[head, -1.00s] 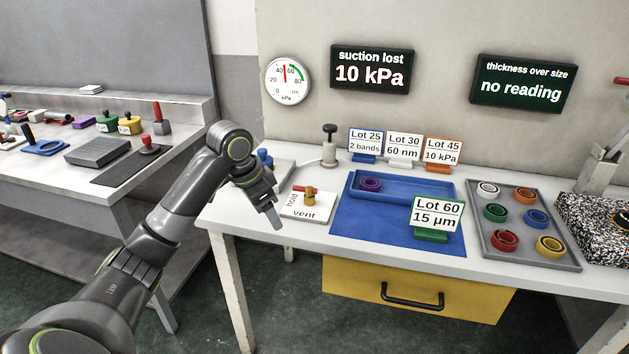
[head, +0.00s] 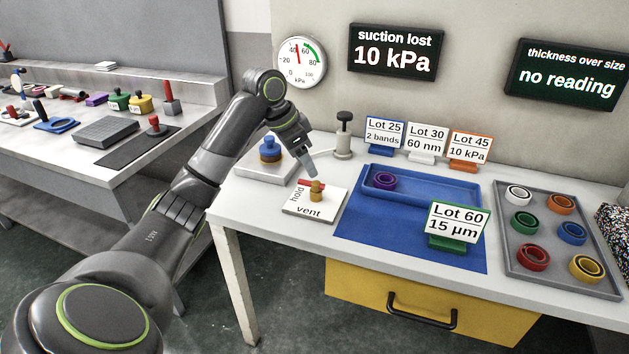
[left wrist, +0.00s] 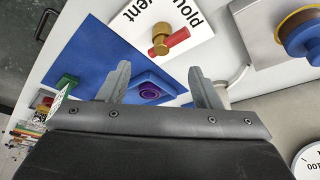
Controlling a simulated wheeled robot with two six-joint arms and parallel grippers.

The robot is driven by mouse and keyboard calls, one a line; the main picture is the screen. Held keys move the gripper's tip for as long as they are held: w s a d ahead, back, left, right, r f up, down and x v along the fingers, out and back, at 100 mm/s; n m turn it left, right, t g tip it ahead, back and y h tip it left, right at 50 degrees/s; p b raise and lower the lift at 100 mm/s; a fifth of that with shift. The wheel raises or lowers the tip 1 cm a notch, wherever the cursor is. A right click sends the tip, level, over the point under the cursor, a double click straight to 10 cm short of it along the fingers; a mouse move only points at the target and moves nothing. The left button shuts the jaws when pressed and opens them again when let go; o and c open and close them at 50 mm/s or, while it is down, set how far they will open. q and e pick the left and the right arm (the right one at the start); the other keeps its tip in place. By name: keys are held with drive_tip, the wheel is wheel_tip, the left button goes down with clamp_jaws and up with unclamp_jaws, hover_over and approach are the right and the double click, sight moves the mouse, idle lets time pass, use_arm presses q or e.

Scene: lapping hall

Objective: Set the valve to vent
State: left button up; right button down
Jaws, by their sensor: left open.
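The valve is a brass knob (head: 316,192) with a red handle (head: 306,183), on a white plate (head: 301,209) marked "hold" and "vent". The red handle points left, toward the "hold" side, not at "vent". In the left wrist view the brass knob (left wrist: 160,37) and red handle (left wrist: 178,38) lie beyond my fingers. My left gripper (head: 312,172) is open and empty, just above and behind the valve in the head view. It also shows open in the left wrist view (left wrist: 158,78). My right gripper is not in view.
A blue-topped brass piece (head: 270,149) and a black-knobbed post (head: 343,135) stand behind the valve. Lot cards and a blue tray (head: 425,200) are to the right, then a grey tray (head: 510,255) of rings. A wall display (head: 395,52) reads "suction lost 10 kPa".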

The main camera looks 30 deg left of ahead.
sight(316, 183)
use_arm(q)
drive_tip(key=x, duration=0.7)
clamp_jaws()
idle(0.3)
